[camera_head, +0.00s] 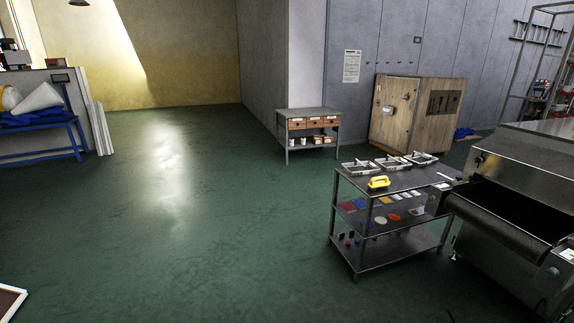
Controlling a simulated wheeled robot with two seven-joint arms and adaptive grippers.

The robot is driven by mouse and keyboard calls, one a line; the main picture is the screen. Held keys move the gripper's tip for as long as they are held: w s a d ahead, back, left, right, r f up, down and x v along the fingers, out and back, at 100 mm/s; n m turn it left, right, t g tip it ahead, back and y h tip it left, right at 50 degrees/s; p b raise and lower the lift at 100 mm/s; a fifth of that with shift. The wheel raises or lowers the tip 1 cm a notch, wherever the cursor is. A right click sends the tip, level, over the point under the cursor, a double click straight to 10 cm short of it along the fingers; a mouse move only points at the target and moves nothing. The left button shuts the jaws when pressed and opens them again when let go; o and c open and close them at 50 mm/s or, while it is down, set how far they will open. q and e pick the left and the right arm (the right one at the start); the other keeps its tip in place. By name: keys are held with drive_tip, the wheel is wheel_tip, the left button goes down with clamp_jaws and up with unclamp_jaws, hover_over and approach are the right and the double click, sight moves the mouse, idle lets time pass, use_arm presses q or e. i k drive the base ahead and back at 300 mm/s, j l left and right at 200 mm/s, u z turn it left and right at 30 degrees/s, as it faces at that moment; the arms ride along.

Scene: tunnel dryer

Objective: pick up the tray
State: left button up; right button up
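Three small light-grey trays stand in a row along the back of the top shelf of a dark metal cart (345,187) at the right. They are the left tray (360,169), the middle tray (392,163) and the right tray (422,158). They look like open frames with raised parts, too small to make out in detail. Which one the task means, I cannot tell. Neither of my grippers is in view.
A yellow-handled tool (379,182) lies at the cart top's front. Coloured flat pieces lie on the middle shelf. A dryer with a dark conveyor belt (510,215) stands close right of the cart. A workbench (309,114) and wooden cabinet (388,125) stand behind. The green floor (200,230) is clear.

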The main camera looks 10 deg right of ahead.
sight(419, 160)
drive_tip(key=i+z, duration=0.7)
drive_tip(key=i, duration=0.15)
drive_tip(key=i+l+z, duration=0.1)
drive_tip(key=i+z, duration=0.55)
drive_tip(key=i, duration=0.25)
drive_tip(key=i+l, duration=0.55)
drive_tip(key=i, duration=0.15)
drive_tip(key=i+l, duration=0.2)
drive_tip(key=l, duration=0.2)
drive_tip(key=i+l+u, duration=0.1)
drive_tip(key=l, duration=0.3)
drive_tip(key=i, duration=0.1)
